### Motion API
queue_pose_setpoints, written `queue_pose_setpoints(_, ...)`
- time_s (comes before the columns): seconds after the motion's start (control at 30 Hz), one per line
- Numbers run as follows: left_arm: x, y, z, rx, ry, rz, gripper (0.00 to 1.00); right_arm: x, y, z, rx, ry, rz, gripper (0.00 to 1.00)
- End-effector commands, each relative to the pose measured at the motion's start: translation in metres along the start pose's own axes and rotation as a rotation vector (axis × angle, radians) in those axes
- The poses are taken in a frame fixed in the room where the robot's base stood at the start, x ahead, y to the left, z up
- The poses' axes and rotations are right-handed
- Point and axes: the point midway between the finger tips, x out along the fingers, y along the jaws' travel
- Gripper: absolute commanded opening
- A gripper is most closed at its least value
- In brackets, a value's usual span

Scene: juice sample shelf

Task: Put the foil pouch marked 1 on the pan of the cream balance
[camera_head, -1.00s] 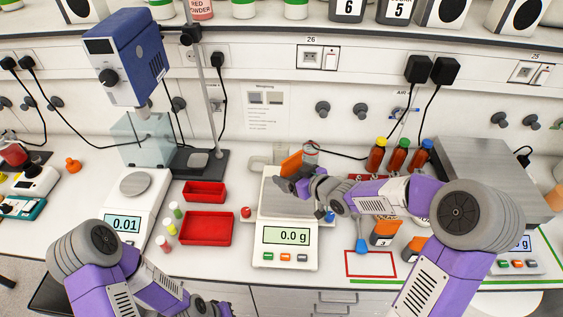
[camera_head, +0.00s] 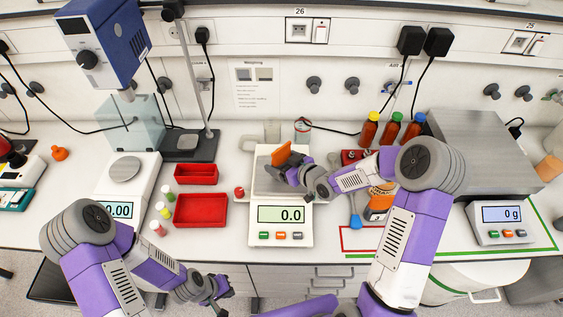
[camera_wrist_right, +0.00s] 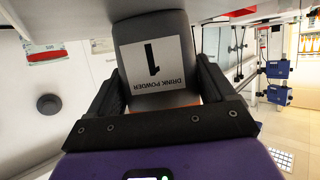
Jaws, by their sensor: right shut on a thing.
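The cream balance (camera_head: 283,237) stands mid-bench, its display reading 0.0. My right gripper (camera_head: 293,168) is over its grey pan (camera_head: 266,184) and partly hides it. It is shut on the foil pouch marked 1, which shows as an orange piece (camera_head: 281,154) in the head view. In the right wrist view the grey pouch (camera_wrist_right: 150,28) sits between the fingers, its white label reading "DRINK POWDER 1". I cannot see a gap between pouch and pan. My left gripper (camera_head: 217,290) is low at the front, away from the balance; its finger opening is unclear.
A white balance (camera_head: 118,215) stands left and a steel one (camera_head: 501,216) right. Red trays (camera_head: 201,211) and small vials (camera_head: 163,210) lie left of the cream balance. Another orange pouch (camera_head: 379,203) and a blue scoop (camera_head: 355,221) are right. Capped bottles (camera_head: 391,131) stand behind.

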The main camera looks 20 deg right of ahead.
Motion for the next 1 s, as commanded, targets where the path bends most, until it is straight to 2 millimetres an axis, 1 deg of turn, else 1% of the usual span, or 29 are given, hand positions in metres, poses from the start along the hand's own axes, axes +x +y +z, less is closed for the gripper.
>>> queue_pose_setpoints(0.17, 0.0, 0.0, 0.0, 0.0, 0.0, 0.0, 0.0, 0.0, 0.0, -0.002, -0.002, 0.004, 0.001, 0.43)
queue_pose_setpoints(0.3, 0.005, -0.002, 0.0, 0.0, 0.0, 0.0, 0.0, 0.001, 0.0, 0.002, -0.002, 0.003, 0.001, 0.43)
queue_pose_setpoints(0.33, 0.005, -0.002, 0.0, 0.0, 0.0, 0.0, 0.0, 0.001, 0.0, 0.003, -0.001, 0.001, 0.0, 0.84)
queue_pose_setpoints(0.43, 0.004, -0.001, 0.0, 0.0, 0.0, 0.0, 0.0, 0.001, 0.0, 0.002, -0.001, 0.001, 0.0, 1.0)
queue_pose_setpoints(0.67, 0.003, -0.001, 0.0, 0.0, 0.0, 0.0, 0.0, 0.001, 0.0, 0.001, -0.001, 0.001, 0.0, 1.0)
queue_pose_setpoints(0.8, -0.003, 0.001, 0.0, 0.0, 0.0, 0.0, 0.0, -0.002, 0.0, -0.004, -0.001, 0.001, 0.001, 1.0)
queue_pose_setpoints(0.87, -0.001, 0.0, 0.0, 0.0, 0.001, 0.0, 0.0, -0.012, 0.002, -0.002, -0.001, 0.002, 0.004, 1.0)
queue_pose_setpoints(1.0, -0.001, 0.001, 0.0, 0.0, 0.0, 0.0, 0.0, -0.041, 0.002, -0.002, -0.002, 0.001, 0.006, 1.0)
